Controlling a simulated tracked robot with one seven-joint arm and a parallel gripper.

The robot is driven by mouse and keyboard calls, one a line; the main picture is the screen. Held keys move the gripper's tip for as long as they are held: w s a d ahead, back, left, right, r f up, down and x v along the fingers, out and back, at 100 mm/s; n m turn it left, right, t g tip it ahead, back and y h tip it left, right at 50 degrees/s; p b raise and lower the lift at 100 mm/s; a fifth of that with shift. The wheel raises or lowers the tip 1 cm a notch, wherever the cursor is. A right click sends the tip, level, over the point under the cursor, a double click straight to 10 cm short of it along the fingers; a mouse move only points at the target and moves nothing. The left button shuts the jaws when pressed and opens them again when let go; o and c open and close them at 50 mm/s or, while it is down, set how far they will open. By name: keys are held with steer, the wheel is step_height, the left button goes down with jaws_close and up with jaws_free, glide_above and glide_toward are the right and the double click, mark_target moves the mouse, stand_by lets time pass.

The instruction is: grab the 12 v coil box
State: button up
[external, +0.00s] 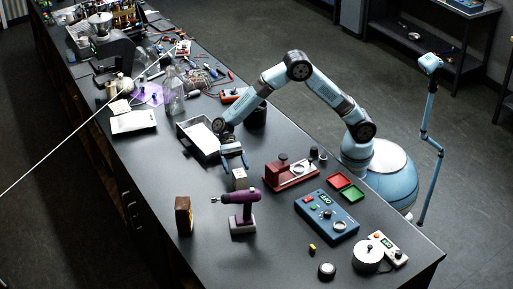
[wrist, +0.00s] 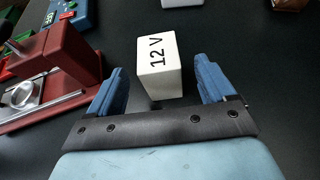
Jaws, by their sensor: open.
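The 12 V coil box is a small white block marked "12 V" in black. In the wrist view the box (wrist: 160,68) stands on the dark bench, just beyond and between my two blue fingers. In the external view the box (external: 240,179) shows just in front of my gripper (external: 236,166), behind the purple drill. My gripper also shows in the wrist view (wrist: 163,92), open with a finger toward each side of the box. No contact with the box is visible.
A red device (external: 291,173) stands close on the right in the external view. A purple drill (external: 242,210) and a brown block (external: 183,215) stand nearer the camera. A blue control box (external: 327,215) is farther right. A black tray (external: 199,139) lies behind.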

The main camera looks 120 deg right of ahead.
mark_target(242, 182)
steer(key=x, duration=0.5)
steer(key=shift+a+f, duration=0.1)
steer(key=c, duration=1.2)
